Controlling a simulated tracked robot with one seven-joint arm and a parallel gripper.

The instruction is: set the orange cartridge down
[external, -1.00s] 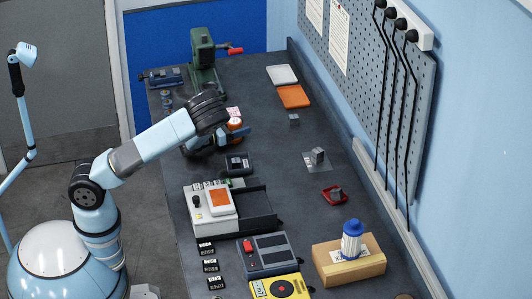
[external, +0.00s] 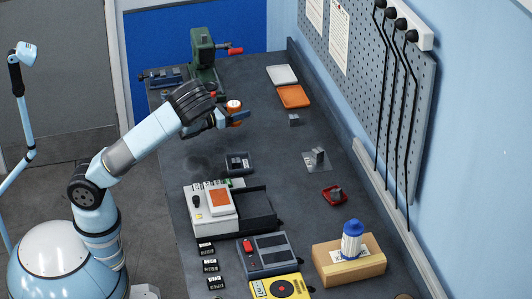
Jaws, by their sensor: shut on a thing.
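The orange cartridge (external: 234,106), with a pale band at its top, is in my gripper (external: 232,118) in the external view. The jaws are shut around it, and it looks roughly upright. My gripper holds it above the dark bench (external: 262,140), clear of the surface, over the part behind the small dark block-like holder (external: 237,162). The fingers hide part of the cartridge's lower side.
A white tray (external: 282,75) and an orange tray (external: 294,97) lie at the back right. A green press (external: 202,62) stands at the back. A grey-white instrument (external: 196,214) stands nearer. The bench left of the small holder is clear.

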